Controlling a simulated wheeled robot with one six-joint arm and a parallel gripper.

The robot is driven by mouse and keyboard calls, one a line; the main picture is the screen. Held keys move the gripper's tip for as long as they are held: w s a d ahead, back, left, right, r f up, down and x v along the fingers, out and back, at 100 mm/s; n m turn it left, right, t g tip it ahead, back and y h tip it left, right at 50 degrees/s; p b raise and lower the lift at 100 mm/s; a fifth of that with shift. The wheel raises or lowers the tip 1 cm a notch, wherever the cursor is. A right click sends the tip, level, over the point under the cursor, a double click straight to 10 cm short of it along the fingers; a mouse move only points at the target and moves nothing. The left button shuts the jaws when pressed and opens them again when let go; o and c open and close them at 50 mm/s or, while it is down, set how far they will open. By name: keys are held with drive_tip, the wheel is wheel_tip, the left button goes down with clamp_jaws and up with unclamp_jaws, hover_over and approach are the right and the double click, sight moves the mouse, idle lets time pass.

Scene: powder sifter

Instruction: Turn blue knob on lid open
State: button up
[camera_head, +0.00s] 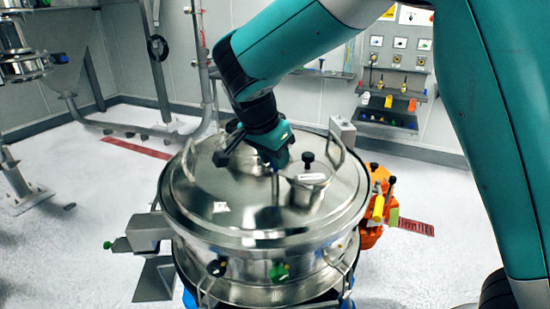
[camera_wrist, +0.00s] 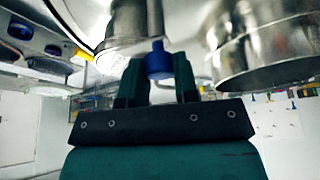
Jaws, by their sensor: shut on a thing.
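The steel lid (camera_head: 215,190) covers the round sifter drum in the middle of the head view. In the wrist view a blue knob (camera_wrist: 158,62) sits between the two dark fingers of my gripper (camera_wrist: 159,75), which is shut on it. In the head view my gripper (camera_head: 275,165) is over the back middle of the lid, and the blue knob is hidden there behind my wrist. Because of this I cannot tell the knob's turn angle.
A small steel port with a black knob (camera_head: 308,159) stands on the lid to the right of my gripper. Lid handles (camera_head: 340,148) rise nearby. Green (camera_head: 279,271) and black (camera_head: 216,267) knobs are on the drum's front. A shelf rack (camera_head: 388,117) is on the back wall.

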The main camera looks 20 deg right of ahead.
drive_tip(key=m+g, duration=0.1)
drive_tip(key=m, duration=0.1)
drive_tip(key=m+g+b, duration=0.1)
drive_tip(key=m, duration=0.2)
drive_tip(key=shift+w+m+h, duration=0.1)
drive_tip(key=shift+m+h, duration=0.2)
drive_tip(key=shift+m+g+b, duration=0.4)
drive_tip(key=shift+m+g, duration=0.5)
drive_tip(key=shift+m, duration=1.3)
drive_tip(key=o, duration=0.9)
drive_tip(key=p+v, duration=0.5)
drive_tip(key=p, duration=0.1)
drive_tip(key=p+v, duration=1.2)
drive_tip(key=p, duration=0.1)
drive_tip(key=shift+w+d+r, duration=0.2)
drive_tip(key=shift+d+r, duration=0.1)
drive_tip(key=shift+r, duration=0.05)
